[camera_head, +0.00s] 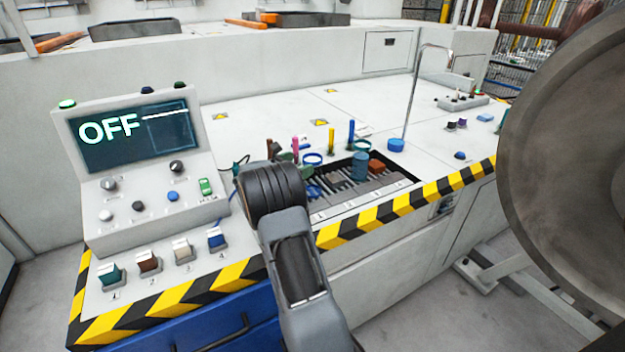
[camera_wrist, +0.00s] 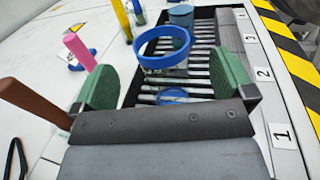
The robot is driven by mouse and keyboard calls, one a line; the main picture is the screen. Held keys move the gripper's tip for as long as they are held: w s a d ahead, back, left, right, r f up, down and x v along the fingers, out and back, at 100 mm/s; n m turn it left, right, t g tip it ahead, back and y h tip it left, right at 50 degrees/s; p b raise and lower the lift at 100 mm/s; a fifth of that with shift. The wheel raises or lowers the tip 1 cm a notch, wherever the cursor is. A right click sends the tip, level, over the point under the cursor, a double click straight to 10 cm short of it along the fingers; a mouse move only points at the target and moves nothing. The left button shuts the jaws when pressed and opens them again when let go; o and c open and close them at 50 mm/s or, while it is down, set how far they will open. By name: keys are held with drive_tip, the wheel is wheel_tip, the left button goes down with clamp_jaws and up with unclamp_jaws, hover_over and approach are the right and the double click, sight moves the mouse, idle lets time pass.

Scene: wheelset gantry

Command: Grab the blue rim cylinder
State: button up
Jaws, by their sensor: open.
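The blue rim cylinder (camera_wrist: 163,61) looks like a see-through cylinder with a blue ring at its top and another blue ring at its lower end. It stands upright over the slotted tray in the wrist view. Its top ring also shows in the head view (camera_head: 312,159), just right of my gripper. My gripper (camera_wrist: 167,77) is open, its two green pads wide apart. The cylinder appears in the gap between the pads, with clear space on both sides. I cannot tell whether it is between them in depth. Nothing is held. My arm partly hides the area in the head view.
A solid blue-grey cylinder (camera_wrist: 181,16) stands farther along the tray (camera_head: 335,205). A pink peg (camera_wrist: 79,49), a yellow peg (camera_wrist: 122,20) and a brown peg (camera_wrist: 35,103) stand left of the tray. A control panel (camera_head: 135,135) reads OFF. A large wheel (camera_head: 570,160) is at right.

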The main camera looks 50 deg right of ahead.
sight(313, 157)
drive_tip(key=shift+s+d+f+p, duration=0.15)
drive_tip(key=shift+s+d, duration=0.05)
drive_tip(key=shift+d, duration=1.45)
drive_tip(key=shift+s+d+f+p, duration=0.1)
drive_tip(key=shift+s+d+p, duration=0.05)
drive_tip(key=shift+d, duration=1.5)
drive_tip(key=shift+c, duration=0.5)
drive_tip(key=c, duration=1)
drive_tip(key=shift+c, duration=0.6)
drive_tip(key=shift+r, duration=0.15)
